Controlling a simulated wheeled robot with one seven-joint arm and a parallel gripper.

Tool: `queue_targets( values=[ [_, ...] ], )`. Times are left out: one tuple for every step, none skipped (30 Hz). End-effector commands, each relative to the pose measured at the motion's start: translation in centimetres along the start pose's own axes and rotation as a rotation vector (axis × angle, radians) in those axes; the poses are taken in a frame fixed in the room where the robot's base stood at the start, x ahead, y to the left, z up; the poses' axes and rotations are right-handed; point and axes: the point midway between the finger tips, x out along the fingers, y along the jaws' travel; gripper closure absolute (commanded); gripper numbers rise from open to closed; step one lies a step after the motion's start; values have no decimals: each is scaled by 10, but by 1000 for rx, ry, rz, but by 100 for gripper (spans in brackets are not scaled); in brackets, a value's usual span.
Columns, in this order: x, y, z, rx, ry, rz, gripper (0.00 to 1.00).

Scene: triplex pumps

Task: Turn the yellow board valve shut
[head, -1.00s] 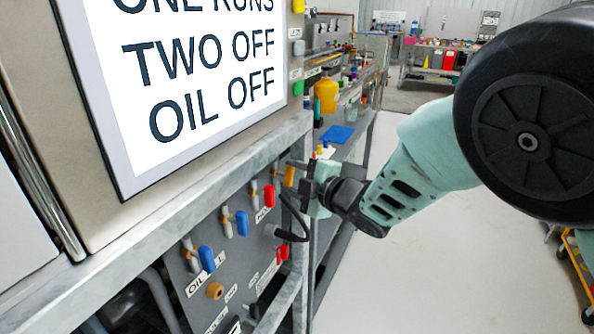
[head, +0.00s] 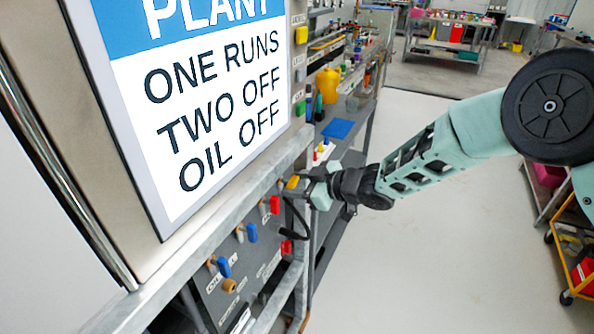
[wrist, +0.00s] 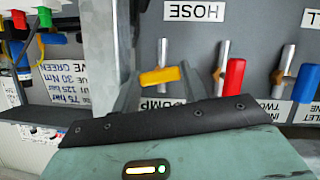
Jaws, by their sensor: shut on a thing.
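The yellow board valve (wrist: 160,76) is on the grey panel, above an upside-down label that partly reads PUMP in the wrist view. Its yellow handle lies nearly crosswise to its metal stem, slightly tilted, while the red handle beside it runs lengthwise. My gripper (wrist: 160,84) has a finger on each side of the yellow handle and is shut on it. In the head view, the yellow handle (head: 292,182) shows at the tips of my gripper (head: 300,186), which partly hides the valve.
A red valve handle (wrist: 235,76) sits close beside, with a blue handle (head: 252,232) farther along the panel. A black hooked handle (head: 298,218) is just below my gripper. A large sign (head: 200,110) hangs above the panel rail. Open floor (head: 400,270) lies to the right.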

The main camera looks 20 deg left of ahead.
Motion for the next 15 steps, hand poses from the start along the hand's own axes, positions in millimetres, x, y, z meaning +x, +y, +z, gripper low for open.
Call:
queue_targets(
  values=[
    [-2, 2, -3, 33, -2, -13, 79],
    [-2, 2, -3, 53, -2, -21, 79],
    [-2, 2, -3, 77, -2, -32, 79],
    [-2, 2, -3, 93, -1, -39, 79],
    [-2, 2, -2, 110, -2, -45, 79],
    [-1, 2, -1, 129, -2, -53, 79],
    [-1, 2, -1, 142, -2, -58, 79],
    [-1, 2, -1, 155, -1, -64, 79],
    [-1, 2, -1, 170, -1, -70, 79],
    [0, 1, -1, 180, -1, -75, 79],
    [0, 1, 0, 189, -1, -79, 79],
    [0, 1, 0, 200, -1, -83, 79],
    [0, 1, 0, 207, -1, -86, 79],
    [0, 1, 0, 213, -1, -89, 79],
    [0, 1, 0, 219, -1, -91, 79]
  ],
)
